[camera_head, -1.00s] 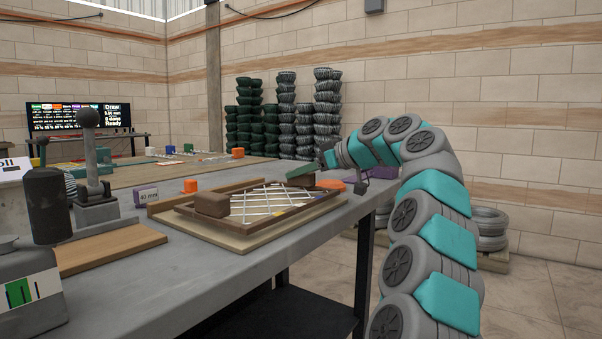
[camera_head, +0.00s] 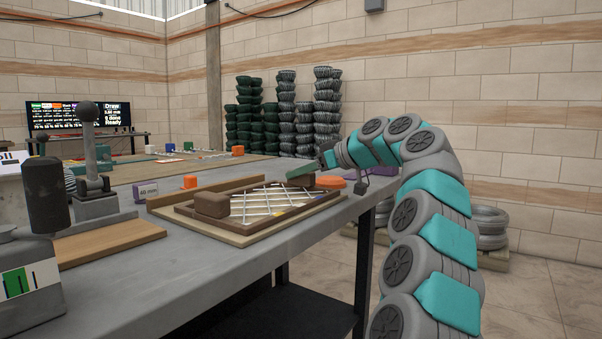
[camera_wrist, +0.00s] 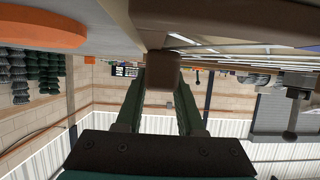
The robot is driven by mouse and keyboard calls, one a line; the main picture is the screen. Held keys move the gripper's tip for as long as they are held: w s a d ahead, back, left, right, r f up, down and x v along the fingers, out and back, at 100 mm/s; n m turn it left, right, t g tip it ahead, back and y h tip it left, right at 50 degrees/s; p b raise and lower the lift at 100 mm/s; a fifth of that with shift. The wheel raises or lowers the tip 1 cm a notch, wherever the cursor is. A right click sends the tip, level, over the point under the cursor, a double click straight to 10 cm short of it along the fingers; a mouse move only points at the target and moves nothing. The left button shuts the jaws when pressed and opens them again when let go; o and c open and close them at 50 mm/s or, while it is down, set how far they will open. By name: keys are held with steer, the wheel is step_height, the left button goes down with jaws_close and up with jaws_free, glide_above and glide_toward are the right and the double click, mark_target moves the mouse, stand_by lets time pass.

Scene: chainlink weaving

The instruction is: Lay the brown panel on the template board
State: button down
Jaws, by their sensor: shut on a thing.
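The panel is a mesh of white strands with a yellow and a purple mark (camera_head: 262,202). It lies over a dark brown frame on the light wooden template board (camera_head: 243,239). Whether it touches the board all over I cannot tell. A brown block (camera_head: 212,204) stands at its near left end. My gripper (camera_head: 306,172) is at the far right end. In the wrist view, which is upside down, the green fingers of my gripper (camera_wrist: 163,95) are shut on a brown block (camera_wrist: 163,72) beside the brown frame edge (camera_wrist: 245,18). Most of the mesh is hidden there.
An orange disc (camera_head: 331,182) lies beside my gripper, right of the board. A brown wooden strip (camera_head: 205,191) runs along the board's back edge. The bench's front edge is close.

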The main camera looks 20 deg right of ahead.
steer(key=shift+c, duration=2.2)
jaws_free()
steer(key=v, duration=0.8)
steer(key=shift+f, duration=0.15)
